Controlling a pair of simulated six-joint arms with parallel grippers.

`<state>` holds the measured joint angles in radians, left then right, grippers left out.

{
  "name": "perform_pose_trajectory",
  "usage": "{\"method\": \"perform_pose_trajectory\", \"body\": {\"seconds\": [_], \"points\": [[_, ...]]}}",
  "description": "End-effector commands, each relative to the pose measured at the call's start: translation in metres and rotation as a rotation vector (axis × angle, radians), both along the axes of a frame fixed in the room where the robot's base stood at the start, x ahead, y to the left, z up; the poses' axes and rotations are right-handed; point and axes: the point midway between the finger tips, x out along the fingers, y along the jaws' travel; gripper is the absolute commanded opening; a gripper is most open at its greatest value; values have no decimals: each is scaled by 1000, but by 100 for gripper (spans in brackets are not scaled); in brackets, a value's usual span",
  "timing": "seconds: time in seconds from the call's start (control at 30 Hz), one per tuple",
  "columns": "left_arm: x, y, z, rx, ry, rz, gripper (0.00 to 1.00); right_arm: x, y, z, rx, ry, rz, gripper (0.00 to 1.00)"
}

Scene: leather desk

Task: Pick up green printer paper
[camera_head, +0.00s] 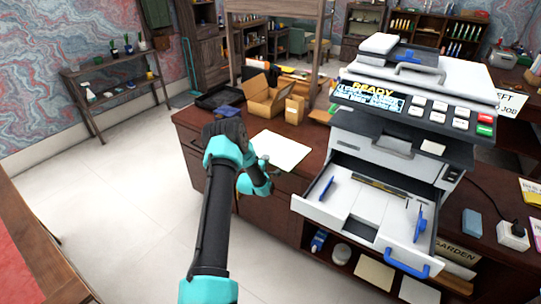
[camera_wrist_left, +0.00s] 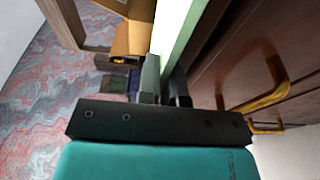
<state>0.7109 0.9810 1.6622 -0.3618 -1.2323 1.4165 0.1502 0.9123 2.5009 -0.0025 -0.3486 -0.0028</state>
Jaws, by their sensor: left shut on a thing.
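The green printer paper (camera_head: 282,149) shows as a pale, almost white sheet or stack over the left part of the desk in the head view. In the left wrist view the paper (camera_wrist_left: 178,30) is pale with a green side, seen nearly edge-on. My left gripper (camera_head: 268,163) is at the paper's near left edge, shut on it. In the left wrist view the fingers of the gripper (camera_wrist_left: 165,88) are on either side of the paper. I cannot tell whether the paper is clear of the desk. My right gripper is in neither view.
The printer (camera_head: 420,85) stands to the right, with its display lit. Its paper tray (camera_head: 350,222) is pulled out and looks empty, with blue guides. Open cardboard boxes (camera_head: 265,100) and a dark tray (camera_head: 218,97) lie behind the paper. Brass handles (camera_wrist_left: 265,100) show on the desk front.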

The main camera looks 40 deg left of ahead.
Motion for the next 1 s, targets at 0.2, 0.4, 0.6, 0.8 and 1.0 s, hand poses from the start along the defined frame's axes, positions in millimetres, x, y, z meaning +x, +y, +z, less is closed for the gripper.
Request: {"method": "perform_pose_trajectory", "body": {"seconds": [0.2,0.4,0.6,0.8,1.0], "points": [[0,1,13,2,-3,1,0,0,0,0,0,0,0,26],[-1,-1,39,1,-3,0,0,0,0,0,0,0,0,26],[-30,-34,40,-1,1,-2,0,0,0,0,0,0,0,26],[-63,-70,44,-1,1,-2,0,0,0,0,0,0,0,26],[-90,-100,48,-1,1,-1,0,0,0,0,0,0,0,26]]}}
